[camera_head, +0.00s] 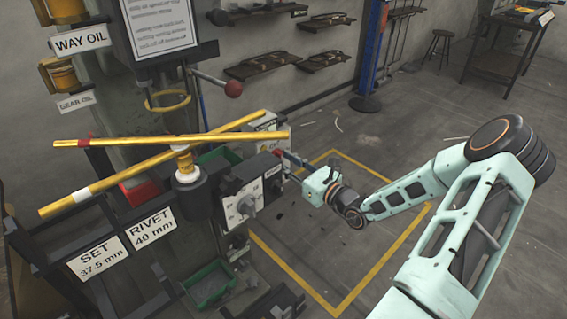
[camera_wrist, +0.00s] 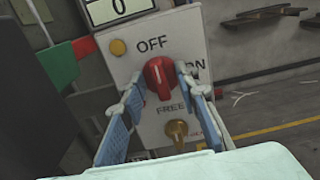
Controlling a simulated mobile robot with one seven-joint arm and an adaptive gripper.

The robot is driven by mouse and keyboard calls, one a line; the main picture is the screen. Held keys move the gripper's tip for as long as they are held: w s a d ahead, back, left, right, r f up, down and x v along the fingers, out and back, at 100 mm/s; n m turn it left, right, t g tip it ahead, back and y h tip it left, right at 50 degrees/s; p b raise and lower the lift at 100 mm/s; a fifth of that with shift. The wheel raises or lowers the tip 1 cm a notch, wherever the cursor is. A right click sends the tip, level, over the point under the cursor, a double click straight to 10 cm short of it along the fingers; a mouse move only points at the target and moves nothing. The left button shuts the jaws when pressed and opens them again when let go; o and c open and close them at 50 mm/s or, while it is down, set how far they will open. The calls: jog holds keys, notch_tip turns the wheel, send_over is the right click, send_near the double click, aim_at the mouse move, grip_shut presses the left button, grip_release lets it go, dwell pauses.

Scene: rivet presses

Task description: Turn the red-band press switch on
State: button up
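A red rotary switch (camera_wrist: 160,78) sits on a pale panel (camera_wrist: 150,125) in the wrist view. OFF is printed above it, ON to its right and FREE below. Its raised grip stands nearly upright, tilted slightly toward the upper left. My gripper (camera_wrist: 161,78) has one finger on each side of the switch, spread apart; whether they touch it is unclear. In the head view my gripper (camera_head: 284,156) reaches the rear control box, and the switch is mostly hidden. A yellow bar with a red band (camera_head: 85,142) extends left over the machine.
A brass knob (camera_wrist: 178,130) sits below the switch, and a yellow button (camera_wrist: 118,47) at upper left. A nearer control box (camera_head: 240,205) with a grey knob and a white-banded yellow bar (camera_head: 80,196) stand close by.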

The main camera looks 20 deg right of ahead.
jog(key=shift+w+a, duration=0.15)
jog(key=shift+w, duration=0.15)
grip_shut()
